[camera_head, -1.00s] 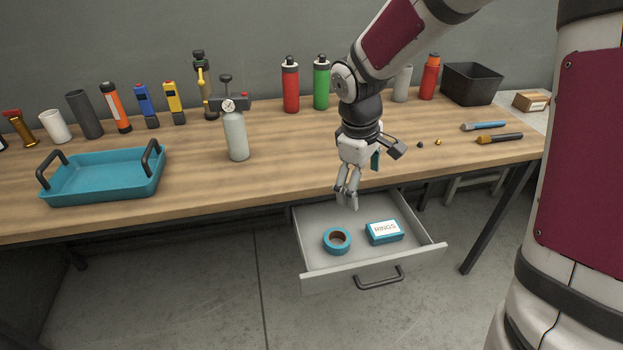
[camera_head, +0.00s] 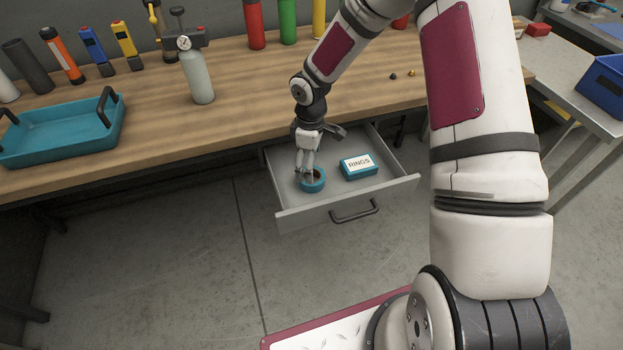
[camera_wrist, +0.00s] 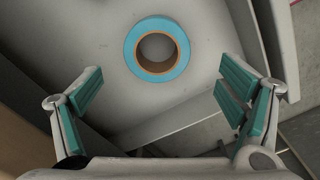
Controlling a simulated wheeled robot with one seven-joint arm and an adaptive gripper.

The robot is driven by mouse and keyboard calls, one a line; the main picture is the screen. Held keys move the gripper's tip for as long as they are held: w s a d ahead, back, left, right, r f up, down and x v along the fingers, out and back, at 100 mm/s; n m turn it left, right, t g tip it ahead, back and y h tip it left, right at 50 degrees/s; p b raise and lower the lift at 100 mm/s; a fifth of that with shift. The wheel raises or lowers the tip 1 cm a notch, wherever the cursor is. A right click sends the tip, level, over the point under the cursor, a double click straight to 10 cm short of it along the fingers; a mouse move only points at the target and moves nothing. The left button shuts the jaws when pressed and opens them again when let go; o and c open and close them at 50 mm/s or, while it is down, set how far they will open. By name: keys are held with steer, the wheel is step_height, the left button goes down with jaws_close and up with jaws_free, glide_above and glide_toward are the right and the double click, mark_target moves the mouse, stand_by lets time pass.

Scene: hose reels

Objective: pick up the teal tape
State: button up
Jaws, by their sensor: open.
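The teal tape (camera_head: 314,184) is a ring-shaped roll with a brown core, lying flat in the open drawer (camera_head: 345,208). In the wrist view the tape (camera_wrist: 133,61) shows whole, ahead of my fingers and between their lines. My gripper (camera_head: 306,176) points down into the drawer at the tape and overlaps part of it in the head view. In the wrist view my gripper (camera_wrist: 157,95) has its two teal-padded fingers spread wide with nothing between the pads. I cannot tell the exact height of the fingertips above the tape.
A teal box labelled RINGS (camera_head: 359,168) lies in the drawer to the right of the tape. The drawer walls surround both. The wooden tabletop (camera_head: 240,105) above holds a teal tray (camera_head: 62,140), a grey bottle (camera_head: 198,78) and other bottles.

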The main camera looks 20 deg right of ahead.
mark_target(317, 186)
steer(key=shift+d+f, duration=0.15)
steer(key=shift+f, duration=1.5)
steer(key=shift+d+f, duration=0.1)
steer(key=shift+f, duration=1.55)
steer(key=c, duration=1.3)
